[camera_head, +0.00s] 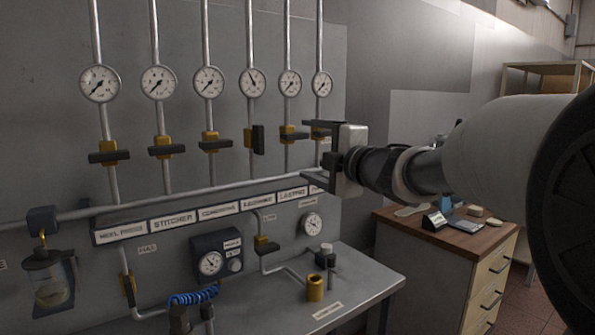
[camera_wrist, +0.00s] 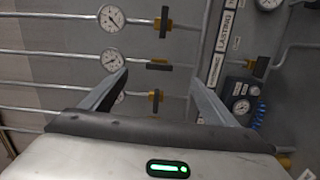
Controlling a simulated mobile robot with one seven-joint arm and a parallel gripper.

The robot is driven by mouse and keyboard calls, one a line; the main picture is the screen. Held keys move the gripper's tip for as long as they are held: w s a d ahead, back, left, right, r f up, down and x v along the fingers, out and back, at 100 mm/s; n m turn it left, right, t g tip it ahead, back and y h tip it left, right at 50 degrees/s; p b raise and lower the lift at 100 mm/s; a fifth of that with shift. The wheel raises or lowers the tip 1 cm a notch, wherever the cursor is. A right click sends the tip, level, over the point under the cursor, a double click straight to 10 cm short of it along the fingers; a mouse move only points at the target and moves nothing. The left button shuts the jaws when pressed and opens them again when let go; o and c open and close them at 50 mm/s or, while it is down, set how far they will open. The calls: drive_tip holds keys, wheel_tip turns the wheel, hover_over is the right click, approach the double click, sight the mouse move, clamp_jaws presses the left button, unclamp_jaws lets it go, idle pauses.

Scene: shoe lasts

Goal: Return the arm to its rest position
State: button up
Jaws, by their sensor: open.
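My gripper (camera_head: 308,152) is open and empty in the head view, reaching in from the right on my outstretched arm. Its fingers point left at the grey panel, in front of the rightmost valve (camera_head: 320,133), which it partly hides. In the wrist view, my two fingers (camera_wrist: 158,82) stand wide apart with nothing between them but the panel and a pipe's valve behind. I see a gap to the panel, but cannot tell how wide.
The panel (camera_head: 60,170) carries several gauges, pipes and valves. One valve handle (camera_head: 258,139) lies along its pipe; the other clear ones lie across. Below is a grey bench (camera_head: 375,280) with a brass cylinder (camera_head: 315,288). A wooden-topped cabinet (camera_head: 490,238) stands right, under my arm.

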drive_tip(key=s+d+f+m+g+h, duration=0.1)
drive_tip(key=s+d+f+m+h, duration=0.35)
drive_tip(key=s+d+m, duration=0.3)
drive_tip(key=s+d+f+m+g+h, duration=0.1)
drive_tip(key=s+d+f+m+h, duration=0.2)
drive_tip(key=s+d+m+h, duration=0.4)
drive_tip(key=s+a+f+m+g+y, duration=0.1)
drive_tip(key=s+a+f+m+g, duration=0.25)
drive_tip(key=s+f, duration=0.6)
drive_tip(key=s+a+f+m+g+y, duration=0.2)
drive_tip(key=s+f+m+g, duration=0.4)
drive_tip(key=s, duration=0.6)
wheel_tip(320, 180, up, 14)
drive_tip(key=t+p, duration=0.1)
drive_tip(key=p, duration=1.3)
drive_tip(key=shift+w+d+f+n, duration=0.2)
drive_tip(key=shift+f+n, duration=0.05)
drive_tip(key=shift+n, duration=0.05)
drive_tip(key=shift+t+h, duration=0.25)
